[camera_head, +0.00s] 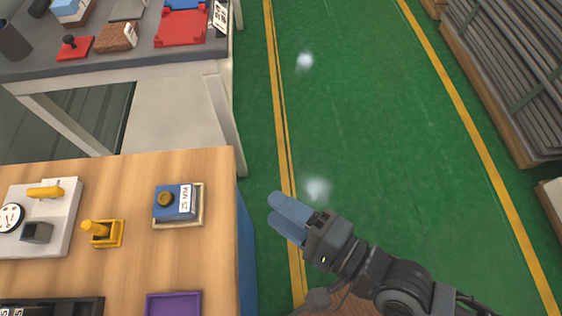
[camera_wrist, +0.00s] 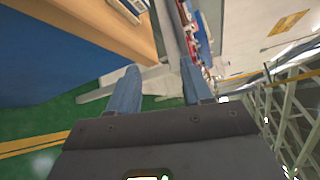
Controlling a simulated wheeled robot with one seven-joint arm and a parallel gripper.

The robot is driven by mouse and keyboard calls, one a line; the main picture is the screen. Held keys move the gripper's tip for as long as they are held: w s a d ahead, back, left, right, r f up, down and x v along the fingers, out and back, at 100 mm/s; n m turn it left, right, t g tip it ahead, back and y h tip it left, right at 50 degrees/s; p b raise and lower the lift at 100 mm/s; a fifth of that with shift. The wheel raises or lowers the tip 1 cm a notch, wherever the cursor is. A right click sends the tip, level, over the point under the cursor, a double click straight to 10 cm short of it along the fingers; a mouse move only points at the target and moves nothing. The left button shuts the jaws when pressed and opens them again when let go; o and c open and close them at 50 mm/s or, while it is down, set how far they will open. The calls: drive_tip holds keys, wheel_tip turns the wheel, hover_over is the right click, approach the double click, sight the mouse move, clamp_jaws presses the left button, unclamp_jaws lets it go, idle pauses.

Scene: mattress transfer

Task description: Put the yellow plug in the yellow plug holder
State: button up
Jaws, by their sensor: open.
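A yellow plug (camera_head: 97,228) with a rounded knob leans at the yellow square holder (camera_head: 119,236) on the wooden table; I cannot tell whether it is seated in it or beside it. Another yellow piece (camera_head: 45,192) lies on a grey-white panel further left. My gripper (camera_head: 273,207), with two blue fingers, is open and empty, to the right of the table over the green floor. In the wrist view my gripper (camera_wrist: 158,70) shows its fingers apart with nothing between them. Neither the plug nor the holder is recognisable in the wrist view.
The wooden table (camera_head: 130,175) also holds a blue box (camera_head: 175,193) with a round knob near its right edge, a purple tray (camera_head: 173,303) and a black tray (camera_head: 52,305). A grey table (camera_head: 180,62) with several items stands behind. The green floor (camera_head: 380,130) is clear.

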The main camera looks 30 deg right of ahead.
drive_tip(key=s+d+r+n+h, duration=0.3)
drive_tip(key=s+d+r+n, duration=0.1)
drive_tip(key=s+d+n, duration=0.2)
drive_tip(key=s+d+r+n+h, duration=0.4)
drive_tip(key=s+d+n, duration=0.3)
drive_tip(key=s+n, duration=0.2)
drive_tip(key=shift+r+n, duration=0.4)
drive_tip(key=shift+r, duration=0.1)
